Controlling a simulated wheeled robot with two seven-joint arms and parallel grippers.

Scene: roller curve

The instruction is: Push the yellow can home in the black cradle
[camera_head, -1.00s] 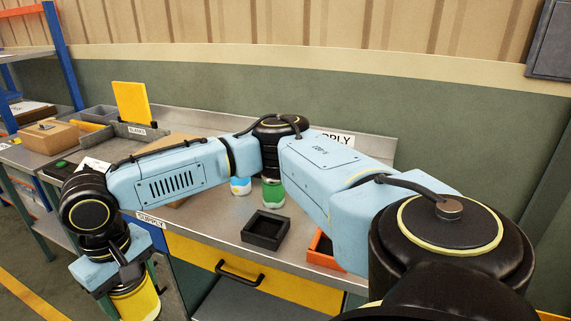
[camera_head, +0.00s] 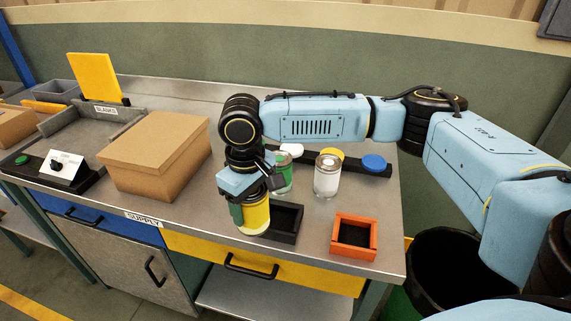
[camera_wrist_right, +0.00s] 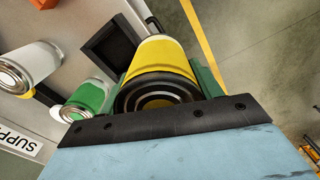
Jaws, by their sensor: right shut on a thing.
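My right gripper (camera_head: 250,205) is shut on the yellow can (camera_head: 256,217) and holds it upright, pointing down, near the bench's front edge. The black cradle (camera_head: 291,224) is a small square open tray on the bench, just right of and behind the can. The can hides the cradle's left part in the head view. In the right wrist view the yellow can (camera_wrist_right: 165,55) sits between the green fingers, and the cradle (camera_wrist_right: 108,50) beside it looks empty. The can appears beside the cradle, not in it. My left gripper is not in view.
An orange square tray (camera_head: 354,235) stands right of the cradle. A green can (camera_head: 284,178) and a white can (camera_head: 327,178) stand behind. A black rail (camera_head: 350,167) with coloured discs lies further back. A cardboard box (camera_head: 155,155) stands left. A black bin (camera_head: 452,272) is at right.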

